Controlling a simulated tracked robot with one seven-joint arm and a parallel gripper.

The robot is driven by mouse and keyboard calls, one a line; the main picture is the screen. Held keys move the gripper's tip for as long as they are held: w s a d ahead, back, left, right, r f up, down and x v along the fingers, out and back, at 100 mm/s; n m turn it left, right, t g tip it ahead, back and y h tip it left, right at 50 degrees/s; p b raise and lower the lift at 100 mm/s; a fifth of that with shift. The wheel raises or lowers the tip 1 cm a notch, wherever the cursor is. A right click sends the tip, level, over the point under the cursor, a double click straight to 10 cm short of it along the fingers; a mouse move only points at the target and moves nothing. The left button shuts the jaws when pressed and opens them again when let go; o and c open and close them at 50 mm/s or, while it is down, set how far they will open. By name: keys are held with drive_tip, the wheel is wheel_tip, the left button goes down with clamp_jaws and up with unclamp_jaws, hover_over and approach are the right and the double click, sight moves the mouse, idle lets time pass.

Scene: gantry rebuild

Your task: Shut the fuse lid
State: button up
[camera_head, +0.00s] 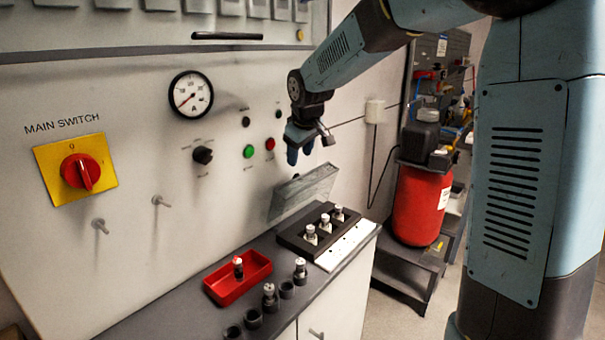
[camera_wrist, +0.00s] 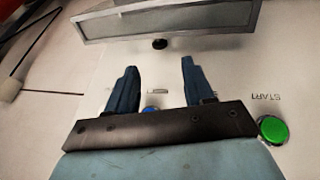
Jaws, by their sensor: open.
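The fuse lid (camera_head: 303,192) is a grey-framed, see-through panel standing open, tilted up against the wall behind the fuse block (camera_head: 291,240). Several fuses stand uncovered in the block. In the wrist view the lid (camera_wrist: 165,20) crosses the top of the picture, beyond my fingertips. My gripper (camera_head: 299,154) is open and empty, just above the lid and close to the panel. In the wrist view its two blue fingers (camera_wrist: 159,66) are spread apart with nothing between the tips. The gap between fingers and lid is hard to judge.
A red tray (camera_head: 238,292) with one fuse and several dark sockets (camera_head: 254,318) sit on the counter, left of the block. A green button (camera_head: 249,152) and a red one (camera_head: 270,144) are on the panel beside my gripper. A red tank (camera_head: 420,205) stands at right.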

sight(297, 174)
drive_tip(key=x, duration=0.8)
drive_tip(key=shift+w+f, duration=0.15)
drive_tip(key=shift+f, duration=0.15)
drive_tip(key=shift+c, duration=0.5)
clamp_jaws()
